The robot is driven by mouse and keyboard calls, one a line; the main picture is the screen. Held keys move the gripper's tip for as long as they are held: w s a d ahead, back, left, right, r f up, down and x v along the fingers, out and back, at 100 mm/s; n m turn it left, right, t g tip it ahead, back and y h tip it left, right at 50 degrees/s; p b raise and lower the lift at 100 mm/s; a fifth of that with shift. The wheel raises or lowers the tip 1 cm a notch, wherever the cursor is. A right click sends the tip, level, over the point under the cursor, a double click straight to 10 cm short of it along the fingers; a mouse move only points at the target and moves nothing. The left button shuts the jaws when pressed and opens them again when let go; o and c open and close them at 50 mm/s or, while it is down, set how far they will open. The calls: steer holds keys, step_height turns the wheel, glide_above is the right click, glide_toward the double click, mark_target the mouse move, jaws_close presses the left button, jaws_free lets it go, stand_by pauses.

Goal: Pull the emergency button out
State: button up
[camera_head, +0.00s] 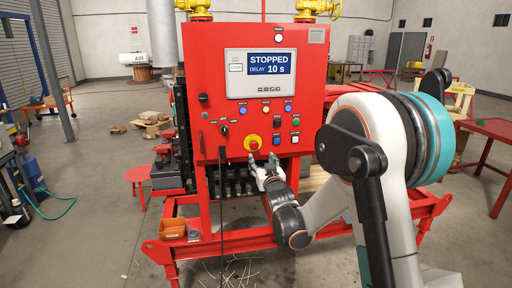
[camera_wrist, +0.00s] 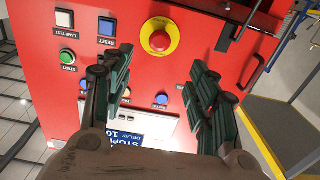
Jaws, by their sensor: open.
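The emergency button (camera_head: 252,143) is a red mushroom head on a yellow round base, low on the front of the red control panel (camera_head: 217,122). In the wrist view the emergency button (camera_wrist: 160,38) shows whole, beyond the gap between the fingertips. My gripper (camera_head: 264,161) is just below and slightly right of the button in the head view. Its two dark ribbed fingers (camera_wrist: 158,78) are spread apart with nothing between them, and no contact with the button shows. I cannot tell how far the button head stands out.
The panel's screen (camera_head: 262,68) reads "STOPPED DELAY 10 s". Several small buttons sit around, including a green one (camera_wrist: 68,56) and a blue one (camera_wrist: 106,27). A black handle (camera_wrist: 238,25) stands out beside the emergency button. A red frame (camera_head: 235,242) runs below the panel.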

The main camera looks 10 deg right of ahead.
mark_target(254, 146)
steer(key=w+b, duration=0.2)
steer(key=w, duration=1)
steer(key=shift+w, duration=0.4)
